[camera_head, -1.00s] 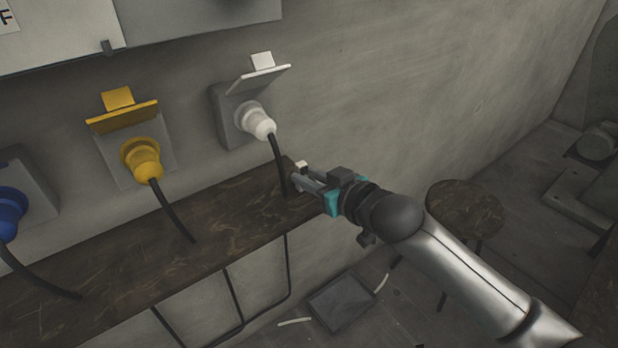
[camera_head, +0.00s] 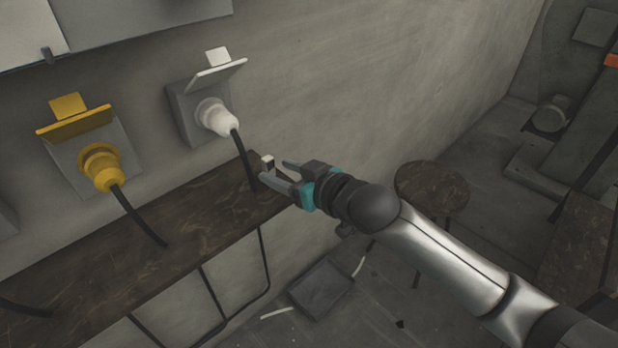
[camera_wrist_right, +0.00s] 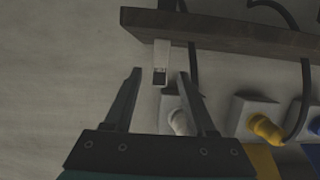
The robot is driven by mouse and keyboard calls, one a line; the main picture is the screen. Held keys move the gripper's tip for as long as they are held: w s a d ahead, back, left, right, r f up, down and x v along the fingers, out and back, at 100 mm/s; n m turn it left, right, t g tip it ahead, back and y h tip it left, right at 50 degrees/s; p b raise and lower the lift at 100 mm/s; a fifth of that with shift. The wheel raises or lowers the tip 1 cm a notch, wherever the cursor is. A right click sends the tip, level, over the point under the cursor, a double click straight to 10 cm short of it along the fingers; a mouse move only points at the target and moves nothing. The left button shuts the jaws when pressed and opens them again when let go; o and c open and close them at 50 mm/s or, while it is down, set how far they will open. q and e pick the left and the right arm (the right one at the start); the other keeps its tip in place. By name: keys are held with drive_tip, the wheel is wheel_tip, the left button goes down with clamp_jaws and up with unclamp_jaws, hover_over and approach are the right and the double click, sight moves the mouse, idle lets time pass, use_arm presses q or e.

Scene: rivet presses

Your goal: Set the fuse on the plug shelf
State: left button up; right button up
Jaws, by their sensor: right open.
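The fuse (camera_head: 268,161), a small pale block with a dark face, stands at the right end of the dark plug shelf (camera_head: 205,205). In the right wrist view the fuse (camera_wrist_right: 160,62) stands on the shelf edge (camera_wrist_right: 235,36), with the picture upside down. My right gripper (camera_head: 276,170) is open, its fingers spread. In the right wrist view its fingertips (camera_wrist_right: 159,74) lie to either side of the fuse's near end, with gaps visible. The near finger hides the fuse's foot in the head view. My left gripper is not in view.
A white plug (camera_head: 218,118) and a yellow plug (camera_head: 100,168) sit in wall sockets above the shelf, cables hanging onto it. A round stool (camera_head: 432,190) stands at right. A grey box (camera_head: 322,288) lies on the floor below.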

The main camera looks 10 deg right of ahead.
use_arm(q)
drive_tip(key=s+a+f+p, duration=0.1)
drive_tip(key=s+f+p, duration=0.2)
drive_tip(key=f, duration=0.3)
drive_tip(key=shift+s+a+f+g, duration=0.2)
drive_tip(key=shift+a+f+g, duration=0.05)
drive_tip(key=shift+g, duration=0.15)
use_arm(e)
drive_tip(key=v, duration=1)
drive_tip(key=s+d+f+m+g+h, duration=0.1)
drive_tip(key=d+f+m+h, duration=0.15)
drive_tip(key=f, duration=0.65)
drive_tip(key=s+d+f+m+g+h, duration=0.1)
drive_tip(key=d+f+h, duration=0.25)
drive_tip(key=f, duration=0.55)
drive_tip(key=s+d+f+m+g+h, duration=0.1)
drive_tip(key=s+d+f+g, duration=0.3)
drive_tip(key=s+f, duration=1.7)
drive_tip(key=s+g+h, duration=0.1)
drive_tip(key=g, duration=0.2)
drive_tip(key=shift+f+h, duration=0.3)
drive_tip(key=shift+f, duration=0.1)
drive_tip(key=shift+s+m, duration=0.1)
drive_tip(key=shift+m, duration=0.15)
drive_tip(key=shift+c, duration=0.3)
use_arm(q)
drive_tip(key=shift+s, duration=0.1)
use_arm(e)
drive_tip(key=shift+c, duration=0.2)
